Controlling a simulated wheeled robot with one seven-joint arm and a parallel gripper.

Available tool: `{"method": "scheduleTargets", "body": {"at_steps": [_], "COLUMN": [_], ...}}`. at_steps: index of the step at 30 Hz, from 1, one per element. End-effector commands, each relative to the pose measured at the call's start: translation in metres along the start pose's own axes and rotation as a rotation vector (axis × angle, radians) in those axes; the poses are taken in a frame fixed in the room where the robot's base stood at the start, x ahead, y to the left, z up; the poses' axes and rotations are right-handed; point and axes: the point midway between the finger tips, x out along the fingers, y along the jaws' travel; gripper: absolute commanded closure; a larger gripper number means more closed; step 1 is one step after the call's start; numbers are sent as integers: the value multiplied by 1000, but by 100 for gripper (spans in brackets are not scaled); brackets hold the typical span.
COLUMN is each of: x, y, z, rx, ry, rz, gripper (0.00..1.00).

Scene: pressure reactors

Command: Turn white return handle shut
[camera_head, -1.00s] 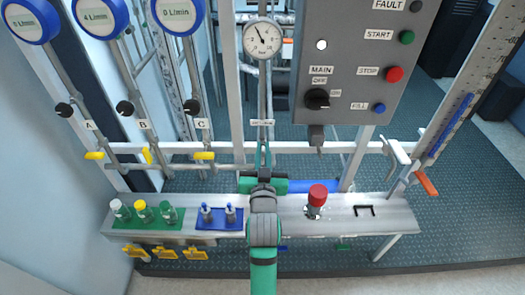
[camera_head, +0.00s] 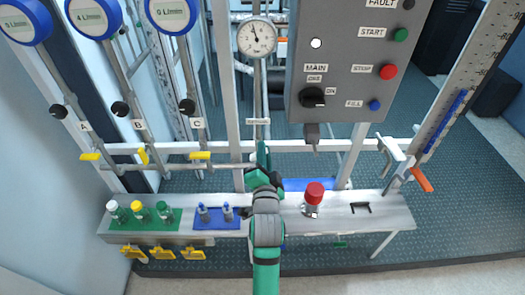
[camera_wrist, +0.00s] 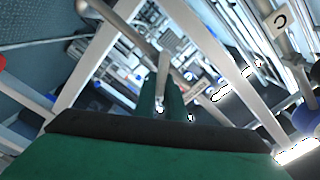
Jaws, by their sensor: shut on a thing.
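My gripper (camera_head: 263,150) is at the middle of the rig, at the pipe below the pressure gauge and its small label. In the wrist view the green fingers (camera_wrist: 163,88) are shut on a pale lever, which I take for the white return handle (camera_wrist: 163,68). It sits between the fingers, running from a grey pipe (camera_wrist: 130,20). In the head view the handle is mostly hidden by my fingers and wrist, so its exact angle is hard to tell.
Yellow valve handles (camera_head: 143,156) line the rail at left. A grey control box (camera_head: 345,60) hangs above right. Below are a bench (camera_head: 365,232), a red-capped item (camera_head: 314,193) and bottles (camera_head: 163,212). Another white handle (camera_head: 392,148) and an orange handle (camera_head: 421,179) are at right.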

Motion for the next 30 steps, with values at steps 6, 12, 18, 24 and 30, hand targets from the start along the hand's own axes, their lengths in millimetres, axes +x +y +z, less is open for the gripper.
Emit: {"method": "scheduleTargets", "body": {"at_steps": [6, 12, 18, 24, 30], "x": [-1, -1, 0, 0, 0], "y": [6, 9, 11, 12, 14], "z": [2, 3, 4, 5, 3], "rx": [202, 370, 498, 576, 613], "ry": [-3, -2, -1, -1, 2], "rz": [5, 6, 6, 5, 5], "gripper": [100, 100, 100, 100, 100]}}
